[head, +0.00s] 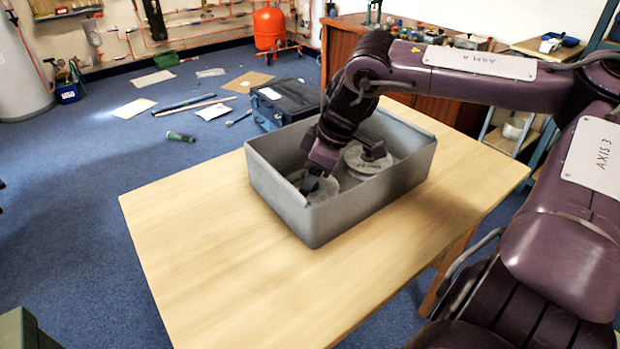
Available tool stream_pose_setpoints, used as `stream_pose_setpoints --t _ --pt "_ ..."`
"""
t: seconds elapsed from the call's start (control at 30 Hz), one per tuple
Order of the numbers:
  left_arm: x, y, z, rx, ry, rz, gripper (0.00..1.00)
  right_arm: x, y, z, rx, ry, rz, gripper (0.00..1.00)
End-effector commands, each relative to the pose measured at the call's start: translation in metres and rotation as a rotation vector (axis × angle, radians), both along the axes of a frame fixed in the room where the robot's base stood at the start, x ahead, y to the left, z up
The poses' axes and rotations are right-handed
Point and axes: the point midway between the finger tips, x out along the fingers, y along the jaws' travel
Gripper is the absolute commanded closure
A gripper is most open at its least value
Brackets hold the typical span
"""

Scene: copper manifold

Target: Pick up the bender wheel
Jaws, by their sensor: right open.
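A grey open bin (345,218) stands on the wooden table. Inside it are two grey round wheel-like pieces. One wheel (327,188) lies at the near left, partly hidden by the bin's wall and my gripper. The other wheel (366,160) lies further right, with a dark part on top of it. I cannot tell which one is the bender wheel. My right gripper (309,187) reaches down into the bin, open, at the near-left wheel. Its fingertips are small and dark, and I cannot tell whether they touch the wheel. My left gripper is not in view.
The bin's walls rise close around my right gripper. The wooden table (215,255) is bare to the left and in front. A dark toolbox (285,103) stands on the floor behind the table, and a wooden cabinet (338,50) stands behind the bin.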

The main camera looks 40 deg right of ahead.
Motion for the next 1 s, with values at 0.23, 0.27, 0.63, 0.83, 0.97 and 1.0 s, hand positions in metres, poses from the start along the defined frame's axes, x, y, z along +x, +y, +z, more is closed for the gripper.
stream_pose_setpoints --t 0.23,0.27,0.63,0.83,0.97,1.0 --pt "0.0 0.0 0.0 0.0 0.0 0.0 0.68 0.0 0.0 0.0 0.0 0.0 0.0 0.51" --pt "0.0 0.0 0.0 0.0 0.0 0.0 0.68 0.0 0.0 0.001 0.001 -0.001 0.0 0.55" --pt "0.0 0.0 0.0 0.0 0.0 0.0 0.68 0.001 0.0 0.001 0.0 -0.002 0.001 1.0" --pt "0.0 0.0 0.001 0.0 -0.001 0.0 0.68 0.001 0.0 0.002 0.0 -0.002 0.001 1.0" --pt "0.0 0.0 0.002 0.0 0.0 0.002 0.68 0.001 0.0 0.015 -0.001 -0.006 0.0 1.0" --pt "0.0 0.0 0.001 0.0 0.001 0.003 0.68 0.001 0.0 0.022 -0.001 -0.006 0.0 1.0"
